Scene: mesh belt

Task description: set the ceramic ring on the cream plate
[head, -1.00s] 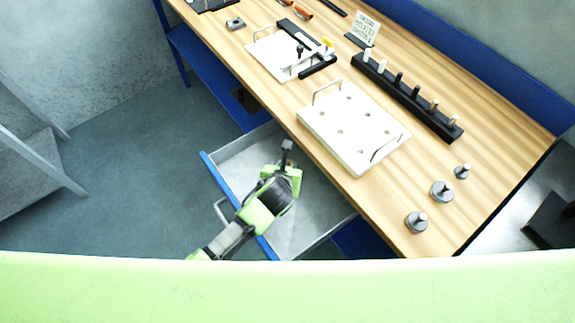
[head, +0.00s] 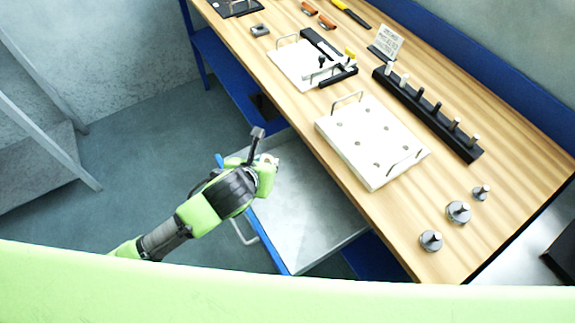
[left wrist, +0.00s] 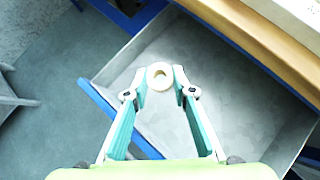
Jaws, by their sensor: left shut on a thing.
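In the head view my left gripper (head: 269,160) is over the drawer's far left corner, and the ring is too small there to make out well. A cream plate (head: 350,126) with several holes and two wire handles lies on the bench, right of the gripper. A second pale plate (head: 290,62) with a clamp lies farther back. My right gripper is not in view.
The open metal drawer (head: 310,215) looks empty and sticks out from the wooden bench (head: 500,110). A black rack (head: 428,115) of pegs stands behind the holed plate. Several metal knobbed weights (head: 458,212) stand at the near right. The bench edge lies between gripper and plate.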

